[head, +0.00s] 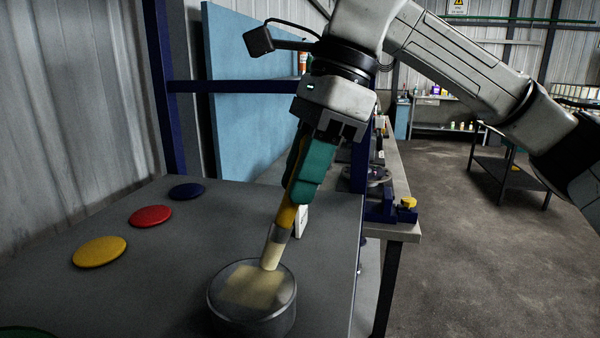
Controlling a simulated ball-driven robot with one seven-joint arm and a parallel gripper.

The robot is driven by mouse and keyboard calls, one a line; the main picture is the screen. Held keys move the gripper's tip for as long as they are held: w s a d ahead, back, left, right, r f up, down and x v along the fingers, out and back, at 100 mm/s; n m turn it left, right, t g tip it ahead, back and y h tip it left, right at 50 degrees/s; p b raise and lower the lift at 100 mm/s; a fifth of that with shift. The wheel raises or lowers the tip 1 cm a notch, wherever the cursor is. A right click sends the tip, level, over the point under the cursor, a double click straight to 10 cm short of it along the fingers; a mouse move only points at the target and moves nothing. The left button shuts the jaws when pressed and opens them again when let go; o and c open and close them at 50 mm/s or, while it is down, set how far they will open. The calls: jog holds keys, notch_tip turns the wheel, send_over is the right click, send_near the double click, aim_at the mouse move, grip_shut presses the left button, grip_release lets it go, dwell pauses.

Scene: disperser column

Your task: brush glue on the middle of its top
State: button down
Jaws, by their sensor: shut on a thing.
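My gripper (304,172), with green fingers, is shut on a brush. The brush (285,217) has a yellow handle, a metal collar and pale bristles, and tilts with its bristles down. The bristle tip (271,257) is at the top of a round grey metal cylinder (253,318) at the front of the grey table. A pale yellowish square patch (250,288) shows on the middle of that top. The bristles appear to touch the top near the far edge of the patch. I cannot tell if the patch is wet glue.
Yellow (99,251), red (151,216) and blue (187,191) discs lie in a row at the left of the grey table (190,285). A green round edge (25,332) shows at the bottom left. A workbench (400,170) with tools stands behind. Open floor lies at the right.

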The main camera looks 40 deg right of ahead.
aim_at(303, 144)
jog(key=shift+r+p, duration=2.2)
jog(key=shift+r, duration=0.75)
